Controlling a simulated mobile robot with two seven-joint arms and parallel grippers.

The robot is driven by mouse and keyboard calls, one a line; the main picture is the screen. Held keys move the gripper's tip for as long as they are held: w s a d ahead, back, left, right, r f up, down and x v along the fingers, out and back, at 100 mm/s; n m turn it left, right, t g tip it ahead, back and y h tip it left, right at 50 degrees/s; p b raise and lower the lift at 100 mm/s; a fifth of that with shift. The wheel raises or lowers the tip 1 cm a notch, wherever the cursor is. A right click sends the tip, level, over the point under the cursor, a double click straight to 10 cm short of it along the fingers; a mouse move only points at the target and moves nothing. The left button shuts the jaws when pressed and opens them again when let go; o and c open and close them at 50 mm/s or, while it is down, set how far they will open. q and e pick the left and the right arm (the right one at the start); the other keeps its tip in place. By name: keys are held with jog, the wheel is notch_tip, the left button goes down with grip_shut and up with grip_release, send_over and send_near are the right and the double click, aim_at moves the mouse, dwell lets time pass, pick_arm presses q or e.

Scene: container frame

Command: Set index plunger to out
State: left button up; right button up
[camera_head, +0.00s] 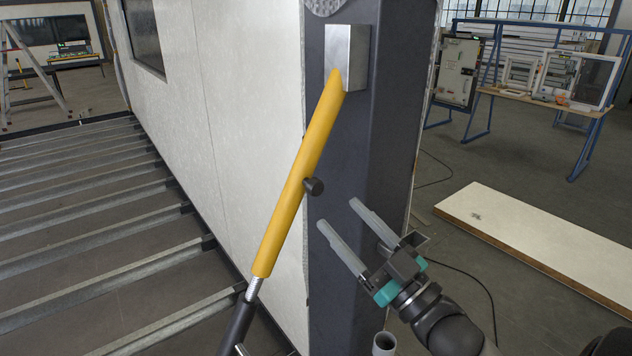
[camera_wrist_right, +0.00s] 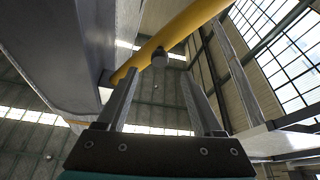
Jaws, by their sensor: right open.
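The index plunger (camera_head: 314,186) is a small black knob sticking out of the side of a sloping yellow tube (camera_head: 300,180). The tube's upper end meets a metal block (camera_head: 347,58) on a dark post. My right gripper (camera_head: 337,213) is open and empty, its two long grey fingers pointing up and left, just below and right of the knob. In the right wrist view the knob (camera_wrist_right: 160,58) appears between and beyond the fingertips (camera_wrist_right: 160,76), apart from them. The yellow tube (camera_wrist_right: 180,34) crosses behind it. My left gripper is not in view.
The dark post (camera_head: 345,270) and white wall panel (camera_head: 235,150) stand close behind the tube. A ribbed floor frame (camera_head: 90,230) lies to the left. A white board (camera_head: 540,240) lies on the floor at right, and a blue-framed bench (camera_head: 540,98) stands farther back.

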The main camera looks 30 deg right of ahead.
aim_at(318, 190)
jog(key=p+x, duration=0.1)
jog(key=x, duration=0.7)
jog(key=shift+p, duration=0.4)
jog(key=shift+f, duration=0.1)
grip_shut()
dwell(1.0)
